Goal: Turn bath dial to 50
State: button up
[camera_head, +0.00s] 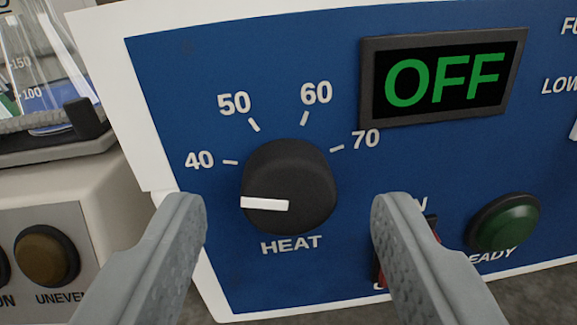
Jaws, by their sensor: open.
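The bath dial is a round black knob (292,187) labelled HEAT on a blue panel (200,75). Its white pointer line points left, slightly below the 40 mark. Marks for 40, 50, 60 and 70 run around the knob's upper side; the 50 mark (254,125) is at its upper left. My gripper (290,210) is open and empty. Its two grey fingers stand in front of the panel, one to each side of the knob's lower part, with gaps between them and the knob. The display (444,77) reads OFF in green.
A red switch (379,262) is partly hidden behind my right finger. A green READY button (503,222) is right of it. At left stands another device with an amber button (47,256) and a glass flask (40,60) above it.

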jog(key=shift+w, duration=0.5)
jog(key=c, duration=1)
jog(key=shift+o, duration=0.2)
jog(key=shift+m, duration=0.4)
jog(key=m, duration=0.4)
jog(key=shift+m, duration=0.3)
jog(key=m, duration=0.3)
jog(key=shift+m+g, duration=0.3)
jog(key=shift+m, duration=0.4)
